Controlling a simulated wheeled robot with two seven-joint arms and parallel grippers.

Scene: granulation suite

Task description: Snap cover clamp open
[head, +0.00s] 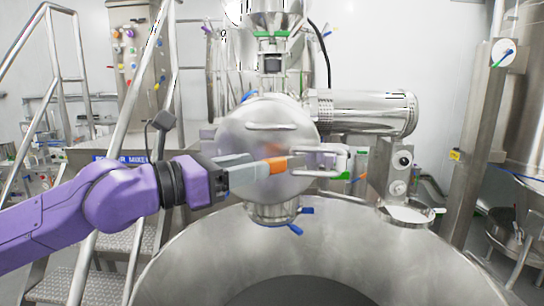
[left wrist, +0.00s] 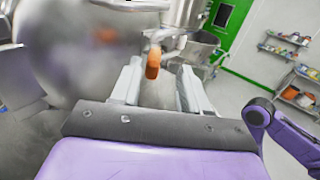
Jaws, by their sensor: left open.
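The round steel cover (head: 245,135) faces me on the machine in the middle of the head view. The cover clamp (head: 325,160) is a metal bracket at the cover's right edge. Its orange handle (head: 278,165) points left across the cover's front. My left gripper (head: 262,169) reaches in from the left, in front of the cover. In the left wrist view, its two fingers (left wrist: 159,68) stand apart with the orange handle (left wrist: 153,63) between their tips, nearer the left finger. I cannot tell whether either finger touches it. My right gripper is not in view.
A wide steel bowl (head: 175,265) lies below the cover. A horizontal steel cylinder (head: 365,112) projects right of it. A railed metal staircase (head: 100,285) stands at the left, and a steel post (head: 475,150) at the right.

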